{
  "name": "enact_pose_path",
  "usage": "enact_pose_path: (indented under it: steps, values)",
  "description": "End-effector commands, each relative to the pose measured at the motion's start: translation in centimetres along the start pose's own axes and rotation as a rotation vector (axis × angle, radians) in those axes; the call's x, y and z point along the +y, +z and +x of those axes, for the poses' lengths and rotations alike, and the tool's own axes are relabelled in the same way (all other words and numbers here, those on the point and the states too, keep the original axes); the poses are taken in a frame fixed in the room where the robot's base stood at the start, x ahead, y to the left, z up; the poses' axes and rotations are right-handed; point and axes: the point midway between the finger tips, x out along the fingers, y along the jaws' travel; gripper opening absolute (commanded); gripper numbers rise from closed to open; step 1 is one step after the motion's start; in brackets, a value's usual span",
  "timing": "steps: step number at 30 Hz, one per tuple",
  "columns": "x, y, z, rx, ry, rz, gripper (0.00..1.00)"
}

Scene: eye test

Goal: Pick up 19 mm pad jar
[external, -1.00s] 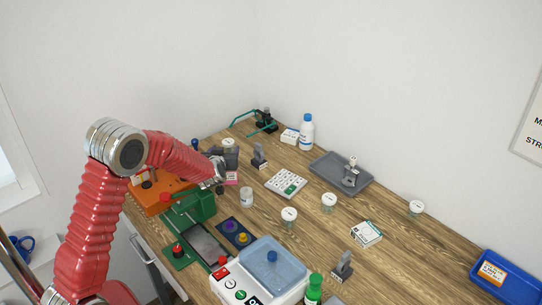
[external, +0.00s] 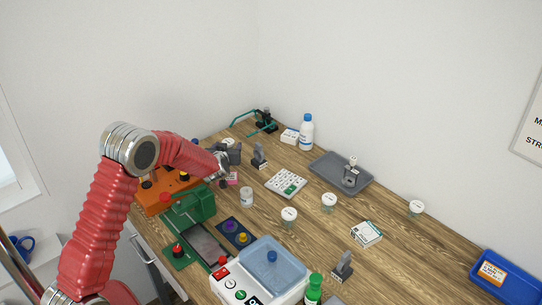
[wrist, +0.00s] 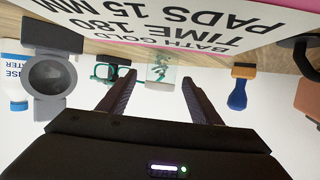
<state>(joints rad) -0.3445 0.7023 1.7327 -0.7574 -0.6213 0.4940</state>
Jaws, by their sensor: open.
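Several clear jars with white lids stand on the bench in the external view: a far one beside my gripper (external: 229,142), a near-left one (external: 246,198), two in the middle, (external: 289,216) and (external: 329,202), and one at the right (external: 416,209). Their lid print is too small to read, so I cannot tell which is the 19 mm pad jar. My gripper (wrist: 157,78) is open and empty in the wrist view. A clear jar (wrist: 162,68) shows beyond and between its fingertips, apart from them. In the external view my gripper is partly hidden by my wrist.
A pink-edged card (wrist: 200,22) reading "PADS 15 MM" fills the top of the wrist view, close by. A grey holder (wrist: 50,72) stands at left there. An orange unit (external: 160,195) and green machine (external: 190,205) lie below my arm. A keypad (external: 286,183) is to the right.

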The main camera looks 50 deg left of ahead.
Motion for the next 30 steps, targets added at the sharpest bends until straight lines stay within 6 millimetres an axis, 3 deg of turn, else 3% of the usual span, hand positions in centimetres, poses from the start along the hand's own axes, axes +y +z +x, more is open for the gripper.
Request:
enact_pose_path:
  steps: [19, 30]
  values:
    - [-0.01, -0.03, 0.59, 0.000, 0.000, 0.001, 0.58]
    - [-0.01, -0.03, 0.59, 0.000, 0.000, 0.001, 0.32]
